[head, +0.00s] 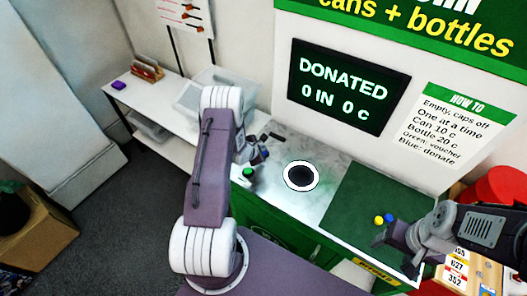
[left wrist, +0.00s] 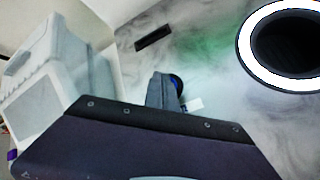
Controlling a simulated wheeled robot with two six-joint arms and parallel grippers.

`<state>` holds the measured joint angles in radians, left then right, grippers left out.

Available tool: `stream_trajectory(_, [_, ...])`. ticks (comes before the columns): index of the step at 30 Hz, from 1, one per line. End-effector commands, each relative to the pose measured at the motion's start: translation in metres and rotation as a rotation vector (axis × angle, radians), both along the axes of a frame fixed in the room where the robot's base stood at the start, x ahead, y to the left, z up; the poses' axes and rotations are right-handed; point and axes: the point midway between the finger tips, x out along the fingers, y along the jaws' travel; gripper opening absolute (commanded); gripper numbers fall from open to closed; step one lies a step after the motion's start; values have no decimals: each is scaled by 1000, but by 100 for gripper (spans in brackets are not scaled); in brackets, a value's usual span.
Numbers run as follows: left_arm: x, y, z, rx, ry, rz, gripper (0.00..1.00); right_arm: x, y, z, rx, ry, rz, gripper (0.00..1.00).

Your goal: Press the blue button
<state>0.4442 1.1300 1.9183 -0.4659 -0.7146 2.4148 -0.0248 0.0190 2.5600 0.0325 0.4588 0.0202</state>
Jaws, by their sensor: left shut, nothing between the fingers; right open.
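The blue button (head: 265,152) sits on the grey marbled counter, left of the round white-rimmed hole (head: 300,176). A green button (head: 248,172) is in front of it. My left gripper (head: 256,157) is shut and empty, reaching down beside the blue button. In the left wrist view the blue button (left wrist: 178,84) shows as a dark disc with a blue edge, partly hidden behind the shut fingers (left wrist: 163,90); I cannot tell whether they touch it. My right gripper (head: 388,240) is open over the front edge of the green mat, at the right.
A dark screen (head: 347,86) reads "DONATED 0 IN 0 c". A black slot (left wrist: 154,38) lies behind the blue button. A clear bin (head: 200,92) stands at the left.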

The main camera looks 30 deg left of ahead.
Motion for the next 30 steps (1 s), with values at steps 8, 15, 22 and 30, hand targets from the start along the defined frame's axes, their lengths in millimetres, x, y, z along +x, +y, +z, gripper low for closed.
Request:
stream_trajectory(8, [0, 0, 8, 0, 0, 0, 0, 0, 0, 7, 0, 0, 0, 68])
stream_trajectory(15, [0, 0, 13, 0, -1, 0, 0, 0, 0, 12, 0, 0, 0, 68])
stream_trajectory(22, [0, 0, 37, 0, -1, 0, 0, 0, 0, 33, 0, 0, 0, 68])
stream_trajectory(30, [0, 0, 60, 0, 0, 0, 0, 0, 0, 53, 0, 0, 0, 68])
